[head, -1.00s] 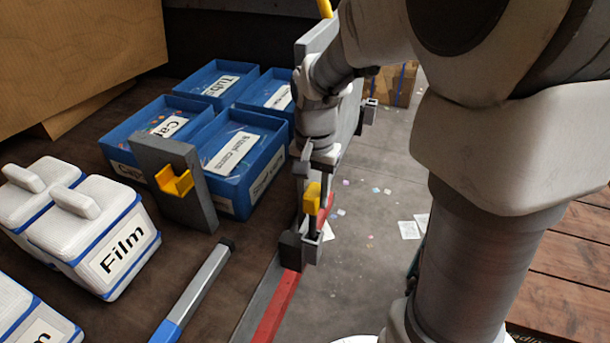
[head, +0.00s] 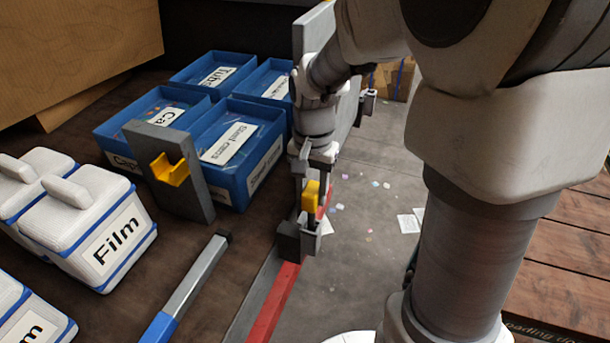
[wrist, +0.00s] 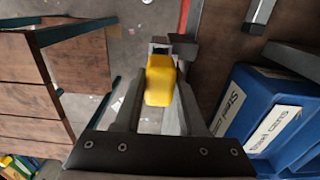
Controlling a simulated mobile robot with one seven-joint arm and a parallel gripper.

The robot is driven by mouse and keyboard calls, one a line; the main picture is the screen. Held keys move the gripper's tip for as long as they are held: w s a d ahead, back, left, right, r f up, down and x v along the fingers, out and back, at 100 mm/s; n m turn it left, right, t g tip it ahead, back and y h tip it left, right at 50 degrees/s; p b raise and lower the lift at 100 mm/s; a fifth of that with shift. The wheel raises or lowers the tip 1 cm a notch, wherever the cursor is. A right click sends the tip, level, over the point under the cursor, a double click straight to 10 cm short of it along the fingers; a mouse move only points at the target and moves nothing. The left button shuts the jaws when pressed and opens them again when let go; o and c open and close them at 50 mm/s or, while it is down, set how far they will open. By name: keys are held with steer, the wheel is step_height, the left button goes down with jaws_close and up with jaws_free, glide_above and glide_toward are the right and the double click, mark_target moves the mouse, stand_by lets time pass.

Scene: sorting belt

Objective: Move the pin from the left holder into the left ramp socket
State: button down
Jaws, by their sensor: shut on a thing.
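The pin's yellow body (head: 311,196) stands upright in my gripper (head: 311,186), which is shut on it. The yellow body also shows between the fingers (wrist: 160,82) in the wrist view. Just below it in the head view is a grey socket block (head: 291,240) at the ramp's edge, which appears to be the left ramp socket. The pin's lower end is hidden around the block, so I cannot tell how deep it sits. The left holder, a grey upright plate (head: 197,200) with an empty yellow cradle (head: 168,170), stands on the dark table to the left.
Blue labelled bins (head: 232,190) stand behind the holder. White Film boxes (head: 85,235) are at left. A grey-and-blue bar (head: 190,285) lies in front, beside a red strip (head: 272,305). Another grey bracket (head: 368,103) shows farther back. Litter lies on the floor at right.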

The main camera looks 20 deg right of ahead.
steer(key=shift+f+b, duration=2.05)
steer(key=shift+f, duration=0.75)
steer(key=shift+c, duration=2)
jaws_free()
step_height(320, 180, up, 18)
steer(key=p, duration=0.1)
steer(key=shift+f, duration=0.2)
